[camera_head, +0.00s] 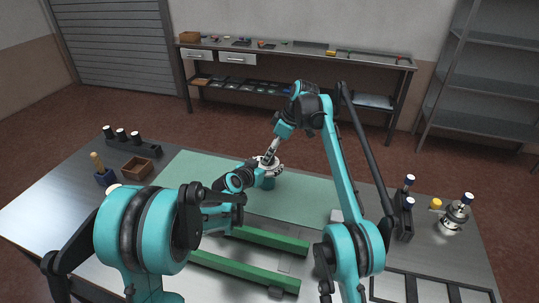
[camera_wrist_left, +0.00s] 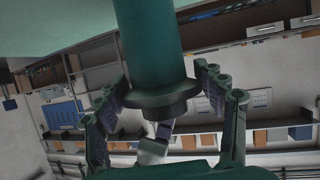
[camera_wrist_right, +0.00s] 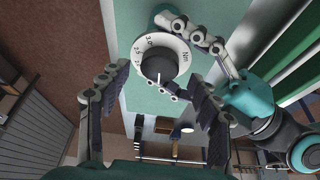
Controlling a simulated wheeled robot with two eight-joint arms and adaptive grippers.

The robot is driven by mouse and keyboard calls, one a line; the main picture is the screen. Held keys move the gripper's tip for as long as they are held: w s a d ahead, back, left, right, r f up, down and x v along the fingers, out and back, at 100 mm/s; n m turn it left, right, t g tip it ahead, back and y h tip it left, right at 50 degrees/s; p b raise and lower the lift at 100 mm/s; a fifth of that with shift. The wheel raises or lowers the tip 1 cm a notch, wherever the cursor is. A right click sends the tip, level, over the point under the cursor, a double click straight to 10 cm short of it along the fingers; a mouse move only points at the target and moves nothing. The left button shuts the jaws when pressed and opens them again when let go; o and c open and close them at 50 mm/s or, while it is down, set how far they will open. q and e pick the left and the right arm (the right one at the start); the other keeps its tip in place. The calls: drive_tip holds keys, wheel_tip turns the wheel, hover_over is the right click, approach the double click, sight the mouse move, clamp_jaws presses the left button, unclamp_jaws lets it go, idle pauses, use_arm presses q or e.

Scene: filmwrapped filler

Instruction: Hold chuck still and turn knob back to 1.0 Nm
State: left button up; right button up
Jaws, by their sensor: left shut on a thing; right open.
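Marks near 2.0, 2.5, 3.0 and "Nm" show; the mark at the white line is not readable. My left gripper (camera_head: 262,172) is shut on the chuck from the side; in the left wrist view its fingers (camera_wrist_left: 158,88) flank the post's dark flange. My right gripper (camera_wrist_right: 152,108) is open, above the chuck, its fingers either side of the knob with gaps.
The green mat (camera_head: 195,168) around the post is mostly clear. Green rails (camera_head: 262,240) lie in front.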

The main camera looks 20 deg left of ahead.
drive_tip(key=d, duration=1.2)
drive_tip(key=shift+s+d+r, duration=0.25)
drive_tip(key=shift+s+r, duration=0.2)
drive_tip(key=shift+a, duration=0.15)
drive_tip(key=s+a+r+m+t+h, duration=0.2)
drive_tip(key=s+a+r+m+t, duration=0.1)
drive_tip(key=a+r+m, duration=0.65)
drive_tip(key=shift+m+t, duration=0.3)
drive_tip(key=shift+m, duration=0.35)
drive_tip(key=x, duration=0.8)
drive_tip(key=s+x, duration=0.1)
drive_tip(key=x, duration=0.4)
drive_tip(key=shift+a+f, duration=0.15)
drive_tip(key=shift+a, duration=0.25)
